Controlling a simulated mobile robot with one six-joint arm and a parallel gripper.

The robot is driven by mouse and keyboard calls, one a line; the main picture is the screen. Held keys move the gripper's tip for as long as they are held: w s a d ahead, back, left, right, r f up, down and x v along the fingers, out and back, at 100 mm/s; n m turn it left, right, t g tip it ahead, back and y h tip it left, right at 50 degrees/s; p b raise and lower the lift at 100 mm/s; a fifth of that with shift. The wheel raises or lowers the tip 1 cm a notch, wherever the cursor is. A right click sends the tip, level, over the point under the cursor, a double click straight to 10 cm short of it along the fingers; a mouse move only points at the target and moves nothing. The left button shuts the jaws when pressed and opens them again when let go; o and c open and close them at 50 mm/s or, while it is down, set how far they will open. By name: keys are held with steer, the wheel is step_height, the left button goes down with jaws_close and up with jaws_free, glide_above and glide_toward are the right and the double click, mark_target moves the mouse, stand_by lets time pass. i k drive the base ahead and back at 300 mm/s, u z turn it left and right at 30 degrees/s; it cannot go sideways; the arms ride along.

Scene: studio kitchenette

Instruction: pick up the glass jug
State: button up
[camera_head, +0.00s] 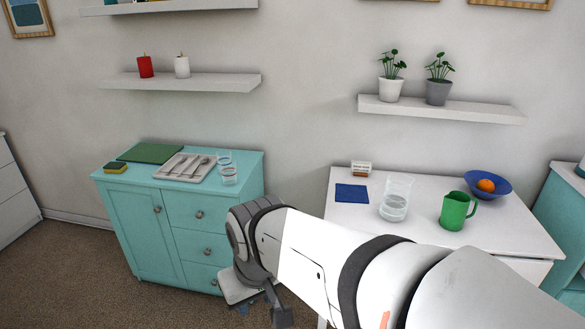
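A clear glass vessel (396,198), which looks like the glass jug, stands upright on the white table (500,223). It seems to hold a little clear liquid or have a thick base; I cannot see a handle. My gripper (264,308) is low in front of the teal cabinet, left of the table and well apart from the jug. Its fingers are partly cut off by the bottom edge and small, so I cannot tell whether they are open or shut.
A blue cloth (352,194) and small card (361,168) lie left. A plant shelf (455,109) hangs above. The teal cabinet (140,218) bears glasses and a cutlery tray.

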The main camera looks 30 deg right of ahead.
mark_target(399, 188)
steer(key=z, duration=0.5)
steer(key=i, duration=1.1)
steer(key=z, duration=0.85)
steer(key=k, duration=0.75)
steer(key=z, duration=0.2)
steer(key=i, duration=0.8)
steer(key=u, duration=0.1)
